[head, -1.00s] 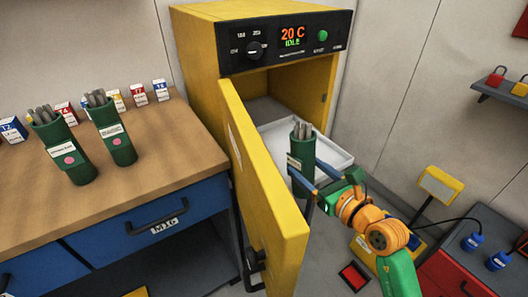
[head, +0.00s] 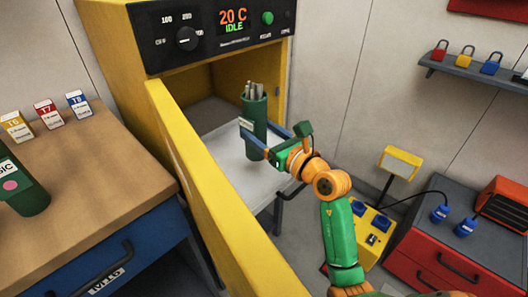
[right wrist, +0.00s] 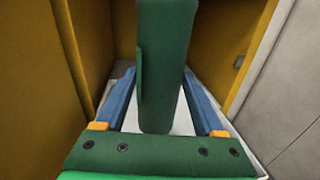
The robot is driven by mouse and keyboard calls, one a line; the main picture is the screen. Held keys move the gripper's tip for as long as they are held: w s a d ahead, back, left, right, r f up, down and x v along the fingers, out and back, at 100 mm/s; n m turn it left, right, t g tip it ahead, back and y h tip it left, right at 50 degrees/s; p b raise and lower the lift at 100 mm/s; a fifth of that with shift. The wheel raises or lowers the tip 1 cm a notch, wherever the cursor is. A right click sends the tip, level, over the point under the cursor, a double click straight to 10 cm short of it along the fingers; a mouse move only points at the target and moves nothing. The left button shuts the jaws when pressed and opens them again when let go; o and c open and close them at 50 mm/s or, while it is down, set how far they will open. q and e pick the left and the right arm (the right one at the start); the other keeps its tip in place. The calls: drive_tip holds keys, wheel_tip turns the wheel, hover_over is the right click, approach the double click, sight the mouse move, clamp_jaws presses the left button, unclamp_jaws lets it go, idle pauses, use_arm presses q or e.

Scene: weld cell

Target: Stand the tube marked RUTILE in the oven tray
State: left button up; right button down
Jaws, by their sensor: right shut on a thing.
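A green tube (head: 256,112) with several grey rods stands upright in my right gripper (head: 258,137), which is shut on it. Its pale label faces left and is too small to read. The tube is over the white oven tray (head: 229,168) at the open mouth of the yellow oven. In the right wrist view the tube (right wrist: 162,60) is between the blue fingers, with its lower end against the white tray behind. I cannot tell whether it touches the tray. My left gripper is not in view.
The yellow oven door (head: 205,185) stands open left of the tray. Another green tube (head: 25,190), its label ending in "SIC", stands on the wooden bench (head: 110,170), near several small boxes. A yellow pedestal box (head: 372,238) and a red cabinet (head: 440,262) are at right.

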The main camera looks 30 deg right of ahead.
sight(265, 137)
drive_tip(key=f, duration=0.1)
drive_tip(key=w+d+f+b, duration=0.1)
drive_tip(key=w+d+f, duration=0.1)
drive_tip(key=f, duration=0.1)
drive_tip(key=shift+w+d, duration=0.1)
drive_tip(key=f, duration=0.1)
drive_tip(key=f+b, duration=0.1)
drive_tip(key=f, duration=0.1)
drive_tip(key=shift+w+d+f, duration=0.1)
drive_tip(key=shift+d+f, duration=0.05)
drive_tip(key=shift+d, duration=0.05)
unclamp_jaws()
drive_tip(key=shift+a, duration=0.1)
drive_tip(key=s, duration=0.4)
drive_tip(key=s+d, duration=0.1)
drive_tip(key=s, duration=0.3)
drive_tip(key=s+d+b, duration=0.1)
drive_tip(key=s, duration=0.3)
drive_tip(key=shift+d, duration=0.1)
